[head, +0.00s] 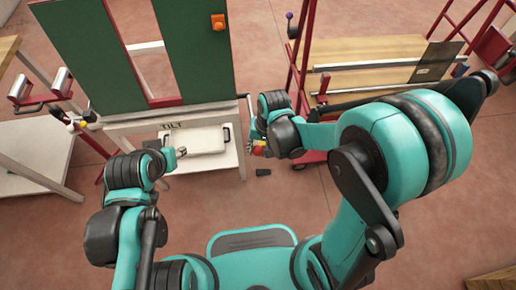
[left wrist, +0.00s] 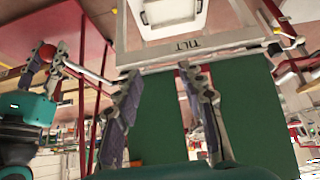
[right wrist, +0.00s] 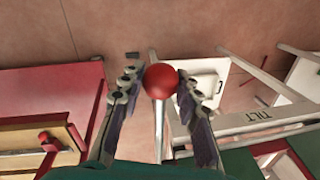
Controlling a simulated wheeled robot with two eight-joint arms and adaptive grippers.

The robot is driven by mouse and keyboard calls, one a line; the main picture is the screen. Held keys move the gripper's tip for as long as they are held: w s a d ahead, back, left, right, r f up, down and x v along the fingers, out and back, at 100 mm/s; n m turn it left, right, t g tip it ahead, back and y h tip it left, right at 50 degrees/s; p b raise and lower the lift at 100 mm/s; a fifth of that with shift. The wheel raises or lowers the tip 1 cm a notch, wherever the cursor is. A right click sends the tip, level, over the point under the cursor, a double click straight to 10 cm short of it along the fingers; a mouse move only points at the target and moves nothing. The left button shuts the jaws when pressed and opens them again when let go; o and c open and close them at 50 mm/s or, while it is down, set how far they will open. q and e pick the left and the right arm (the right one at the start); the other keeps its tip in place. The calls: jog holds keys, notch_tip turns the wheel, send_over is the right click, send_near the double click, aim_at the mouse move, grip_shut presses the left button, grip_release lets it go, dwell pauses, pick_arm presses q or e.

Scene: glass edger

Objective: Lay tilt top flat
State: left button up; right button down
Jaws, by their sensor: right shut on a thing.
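The tilt top (head: 190,50), green panels with red edges and a gap between them, stands steeply tilted on a pale frame (head: 125,122) marked TILT. My right gripper (head: 258,148) is at the frame's right side, shut on a red ball knob (right wrist: 160,80). The knob sits on the end of a metal lever (right wrist: 158,128).
A white case (head: 207,139) lies on the frame's lower shelf. A red cart with a wooden bed (head: 370,55) stands to the right. A pale table (head: 35,145) stands at the left. A small dark object (head: 263,172) lies on the floor.

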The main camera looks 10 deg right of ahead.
jog(key=r+p, duration=0.1)
jog(key=w+r+g+p, duration=0.1)
jog(key=r, duration=0.1)
jog(key=r+g+p, duration=0.1)
jog(key=r, duration=0.1)
jog(key=shift+w+r+p, duration=0.25)
jog(key=shift+w+p, duration=0.05)
jog(key=shift+p, duration=0.05)
jog(key=w+r+g+p, duration=0.2)
jog(key=w+r+g, duration=0.1)
jog(key=r, duration=0.4)
jog(key=shift+w+g+p, duration=0.3)
jog(key=shift+w+p, duration=0.05)
jog(key=shift+w, duration=0.3)
